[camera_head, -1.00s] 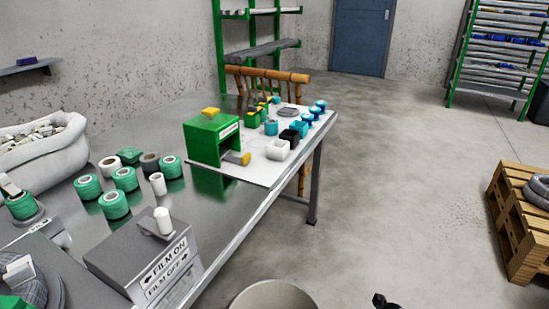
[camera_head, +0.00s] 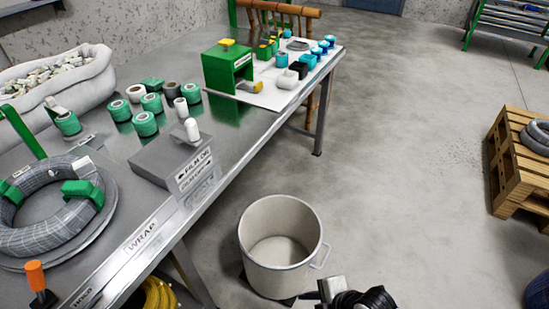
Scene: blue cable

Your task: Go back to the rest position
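A grey and black part, which looks like my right gripper (camera_head: 318,293), shows at the bottom edge, just right of and below the white bin. Its fingers are not clear enough to tell open from shut, and I see nothing plainly held in it. My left gripper is out of view. A film-wrapped grey coil (camera_head: 28,237) lies on the round plate at the table's left, with green clamp blocks (camera_head: 82,192) on it.
The metal table (camera_head: 205,120) fills the left, with green tape rolls (camera_head: 145,123), the film switch box (camera_head: 172,160) and a green dispenser (camera_head: 228,67). The white bin (camera_head: 280,275) stands on the floor. A pallet (camera_head: 510,165) stands at right. The middle floor is clear.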

